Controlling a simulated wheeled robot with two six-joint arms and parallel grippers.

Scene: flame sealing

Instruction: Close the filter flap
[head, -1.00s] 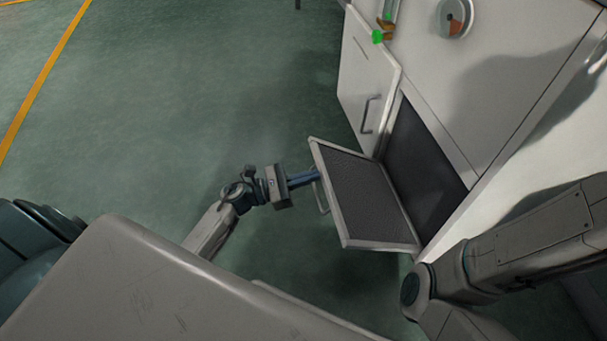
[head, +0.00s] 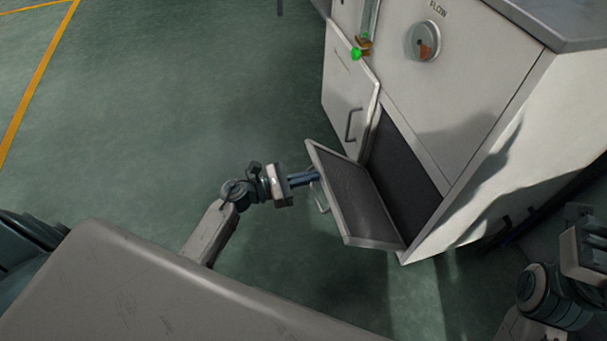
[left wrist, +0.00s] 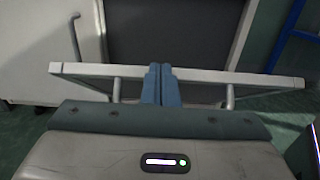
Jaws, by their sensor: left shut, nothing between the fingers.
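The filter flap (head: 349,186) is a grey mesh panel in a pale frame, hinged at the bottom of a dark opening (head: 400,183) in the cabinet. It stands partly open, tilted outward. Its outer side carries a handle (head: 319,197). My left gripper (head: 313,177) is shut and empty, with its blue fingertips at the flap's outer edge beside the handle. In the left wrist view the shut blue fingers (left wrist: 161,84) reach the flap's frame (left wrist: 215,76) between the two handle posts; firm contact cannot be told. My right gripper (head: 590,250) is at the right edge, its fingers unclear.
The white cabinet (head: 470,150) has a neighbouring door (head: 349,98) with a handle, a round flow gauge (head: 423,41) and a green-tipped valve part (head: 356,54). The green floor (head: 170,110) to the left is clear.

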